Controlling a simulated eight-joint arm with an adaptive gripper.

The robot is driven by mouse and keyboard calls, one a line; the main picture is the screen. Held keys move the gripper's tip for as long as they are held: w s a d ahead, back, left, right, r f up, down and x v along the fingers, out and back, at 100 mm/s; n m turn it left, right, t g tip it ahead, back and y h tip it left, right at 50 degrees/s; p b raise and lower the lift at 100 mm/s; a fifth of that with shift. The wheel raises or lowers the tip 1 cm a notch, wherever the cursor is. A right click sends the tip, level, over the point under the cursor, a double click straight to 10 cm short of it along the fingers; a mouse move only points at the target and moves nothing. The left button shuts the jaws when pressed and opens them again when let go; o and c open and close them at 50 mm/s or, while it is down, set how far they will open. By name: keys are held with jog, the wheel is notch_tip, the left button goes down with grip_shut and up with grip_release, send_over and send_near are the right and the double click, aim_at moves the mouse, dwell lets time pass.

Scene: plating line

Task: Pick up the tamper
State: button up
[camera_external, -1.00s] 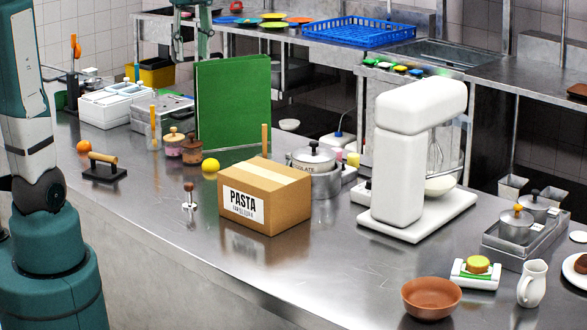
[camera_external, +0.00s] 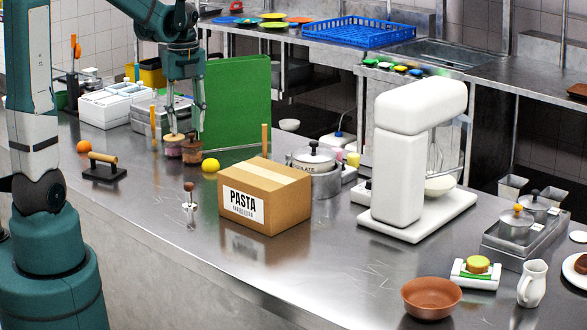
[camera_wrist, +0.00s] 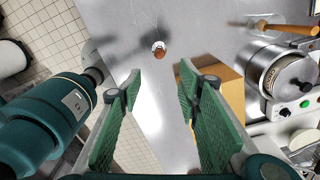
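The tamper (camera_external: 189,203) stands upright on the steel counter, left of the pasta box. It has a brown knob handle and a metal lower part. In the wrist view the tamper (camera_wrist: 158,50) is seen from above, beyond and between the fingertips, slightly left of the centre line. My gripper (camera_wrist: 167,88) is open and empty, with two green pads spread apart. In the external view my gripper (camera_external: 186,128) points down above the counter, higher than and behind the tamper, overlapping the jars and green panel in the picture. It is apart from the tamper.
The cardboard pasta box (camera_external: 264,200) stands right of the tamper. A yellow lemon (camera_external: 210,165) and small lidded jars (camera_external: 192,152) are behind it. A black press with a wooden handle (camera_external: 104,170) lies to the left. Counter in front of the tamper is bare.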

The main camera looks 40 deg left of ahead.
send_over(189, 191)
jog(key=w+a, duration=0.1)
notch_tip(189, 191, down, 14)
jog(key=shift+r, duration=0.1)
jog(key=shift+a, duration=0.1)
jog(key=shift+f, duration=1.3)
jog(key=shift+f, duration=0.1)
jog(key=shift+s+f, duration=0.1)
jog(key=shift+f, duration=2.35)
jog(key=c, duration=1)
